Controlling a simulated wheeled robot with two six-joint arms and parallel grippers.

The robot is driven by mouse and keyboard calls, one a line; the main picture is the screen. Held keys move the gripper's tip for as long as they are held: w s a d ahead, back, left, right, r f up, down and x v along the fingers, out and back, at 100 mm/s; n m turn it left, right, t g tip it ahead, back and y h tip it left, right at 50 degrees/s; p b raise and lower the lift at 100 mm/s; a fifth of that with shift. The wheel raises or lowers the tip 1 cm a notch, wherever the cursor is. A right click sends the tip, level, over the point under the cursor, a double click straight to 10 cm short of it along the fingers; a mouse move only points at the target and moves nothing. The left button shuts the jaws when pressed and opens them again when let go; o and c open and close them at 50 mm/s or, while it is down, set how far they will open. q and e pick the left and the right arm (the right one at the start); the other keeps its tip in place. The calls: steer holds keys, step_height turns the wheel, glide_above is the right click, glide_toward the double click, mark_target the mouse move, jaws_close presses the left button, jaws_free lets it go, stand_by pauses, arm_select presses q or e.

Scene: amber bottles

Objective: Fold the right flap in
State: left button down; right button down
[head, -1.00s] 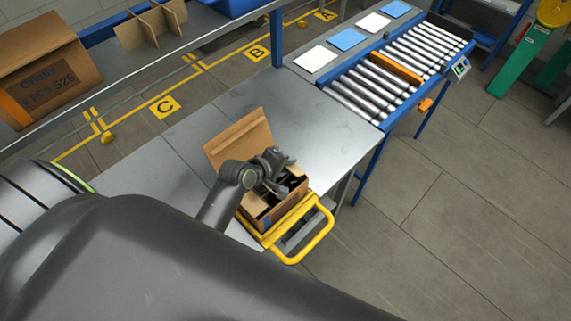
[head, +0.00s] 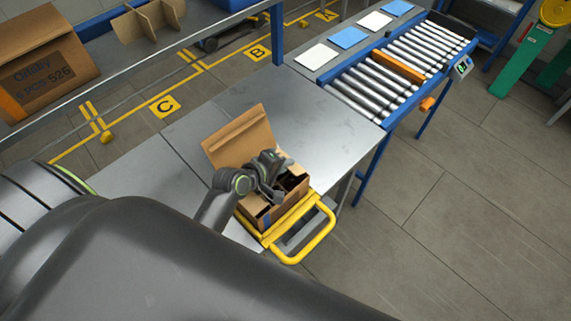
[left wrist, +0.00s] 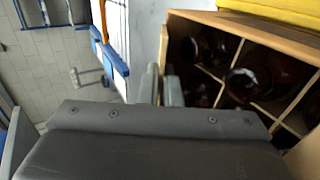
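An open cardboard box (head: 262,213) stands in a yellow frame at the table's near corner. One tall flap (head: 238,141) stands up at its far left side; I cannot make out the right flap clearly. In the left wrist view the open box (left wrist: 290,38) shows dividers and dark amber bottles (left wrist: 245,80). My left gripper (head: 270,172) is over the box, hiding part of its opening. In the left wrist view its fingers (left wrist: 161,87) are close together beside the box wall; whether anything is between them is unclear. My right gripper is not in view.
The yellow handle frame (head: 312,238) juts past the table edge. The metal table (head: 320,125) is clear behind the box. A roller conveyor (head: 400,75) joins it at the back right. A shelf at the left holds another carton (head: 45,65) and a cardboard divider (head: 150,25).

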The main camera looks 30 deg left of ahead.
arm_select(q)
steer(key=c, duration=1.7)
jaws_free()
steer(key=shift+o, duration=0.4)
steer(key=b+v, duration=0.2)
steer(key=v, duration=1.5)
steer(key=shift+s+a, duration=0.2)
